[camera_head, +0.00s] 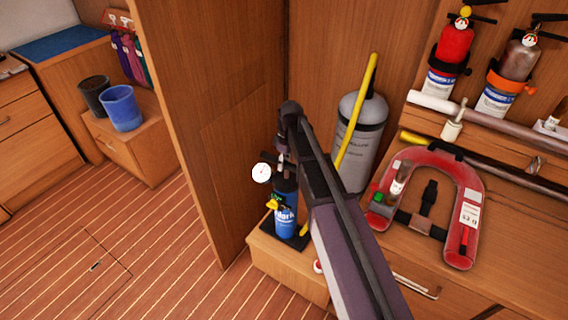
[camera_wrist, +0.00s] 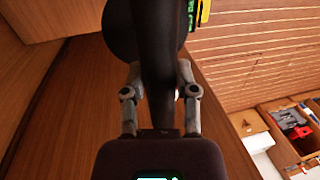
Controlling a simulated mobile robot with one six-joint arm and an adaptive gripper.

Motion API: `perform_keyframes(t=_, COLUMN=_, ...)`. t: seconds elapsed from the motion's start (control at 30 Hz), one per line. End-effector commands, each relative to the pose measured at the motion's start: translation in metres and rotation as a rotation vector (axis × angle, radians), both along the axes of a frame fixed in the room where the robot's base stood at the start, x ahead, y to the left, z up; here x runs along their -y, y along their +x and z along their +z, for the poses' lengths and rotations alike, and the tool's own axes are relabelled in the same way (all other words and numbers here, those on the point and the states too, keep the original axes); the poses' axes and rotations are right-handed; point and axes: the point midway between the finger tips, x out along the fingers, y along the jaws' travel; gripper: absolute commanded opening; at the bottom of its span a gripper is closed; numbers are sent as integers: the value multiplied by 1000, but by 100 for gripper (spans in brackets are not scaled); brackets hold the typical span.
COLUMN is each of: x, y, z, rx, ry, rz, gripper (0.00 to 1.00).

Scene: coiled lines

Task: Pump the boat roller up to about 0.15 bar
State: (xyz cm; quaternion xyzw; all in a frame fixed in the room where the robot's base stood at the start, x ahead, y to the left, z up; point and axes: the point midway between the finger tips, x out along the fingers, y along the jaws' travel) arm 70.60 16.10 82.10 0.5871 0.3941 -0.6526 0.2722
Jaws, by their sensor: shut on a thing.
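A blue cylinder (camera_head: 286,214) with white lettering stands upright on a black base on a low wooden ledge in the head view. A round white gauge (camera_head: 261,172) and a yellow-green part (camera_head: 273,203) are at its upper left. My gripper (camera_wrist: 160,75) is shut on a dark bar (camera_wrist: 158,45) in the wrist view, above the cylinder's top; my arm hides most of this in the head view. The gauge reading is too small to tell. A grey round-topped cylinder (camera_head: 360,150) stands behind; I cannot tell whether it is the boat roller.
A yellow pole (camera_head: 356,115) leans across the grey cylinder. A red horseshoe-shaped vest (camera_head: 472,195) lies on the wooden counter at right. Red and grey extinguishers (camera_head: 455,45) hang above. A wooden partition (camera_head: 205,110) stands left of the blue cylinder. The striped floor (camera_head: 130,245) is clear.

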Motion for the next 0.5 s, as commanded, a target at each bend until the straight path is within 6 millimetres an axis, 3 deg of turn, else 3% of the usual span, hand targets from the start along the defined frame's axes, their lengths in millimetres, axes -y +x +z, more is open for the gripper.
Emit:
perform_keyframes(t=0.1, x=0, y=0, z=-11, rx=0, ry=0, rz=0, gripper=0)
perform_keyframes(t=0.5, x=0, y=0, z=-12, rx=1, ry=-1, rz=0, gripper=0)
